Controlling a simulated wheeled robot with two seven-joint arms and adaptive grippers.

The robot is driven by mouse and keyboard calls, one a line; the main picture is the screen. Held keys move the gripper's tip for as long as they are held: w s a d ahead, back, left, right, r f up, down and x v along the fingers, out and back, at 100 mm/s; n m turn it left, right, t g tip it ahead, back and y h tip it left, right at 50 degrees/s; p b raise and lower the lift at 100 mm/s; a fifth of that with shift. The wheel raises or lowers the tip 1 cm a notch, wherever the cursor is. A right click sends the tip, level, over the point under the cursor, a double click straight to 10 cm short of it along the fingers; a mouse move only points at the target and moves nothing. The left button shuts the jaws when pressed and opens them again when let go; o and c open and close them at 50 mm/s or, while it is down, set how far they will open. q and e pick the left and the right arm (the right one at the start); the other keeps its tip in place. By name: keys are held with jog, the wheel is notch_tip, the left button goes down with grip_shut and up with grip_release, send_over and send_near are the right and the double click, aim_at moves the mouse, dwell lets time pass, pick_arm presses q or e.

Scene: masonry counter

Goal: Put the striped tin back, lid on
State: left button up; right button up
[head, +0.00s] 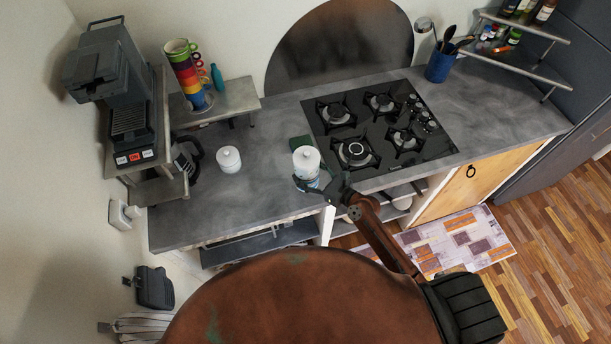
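A white tin with a white lid and a bluish lower part (307,160) stands upright on the grey counter, left of the hob; its stripes are too small to make out clearly. A second white lidded tin (229,160) stands further left on the counter, apart from it. My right gripper (313,184) is at the front of the first tin, its fingers spread around the lower part. I cannot tell whether they press on it. The lid sits on top of each tin. My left gripper is not in view.
The counter (265,185) is clear between the tins. A black gas hob (380,128) lies to the right. A dark green item (300,142) is behind the first tin. A small raised shelf (235,98) with stacked coloured cups (186,72) and a coffee machine (125,95) stand left.

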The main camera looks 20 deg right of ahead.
jog(key=shift+w+f, duration=0.45)
jog(key=shift+f, duration=0.05)
jog(key=shift+w+d+f+b, duration=0.15)
jog(key=shift+f+b, duration=0.3)
jog(key=shift+f, duration=0.5)
jog(key=shift+w+a+f+b, duration=0.15)
jog(key=shift+f+b, duration=0.3)
jog(key=shift+f, duration=0.5)
jog(key=shift+d, duration=0.1)
jog(key=o, duration=1.4)
jog(key=shift+f, duration=0.15)
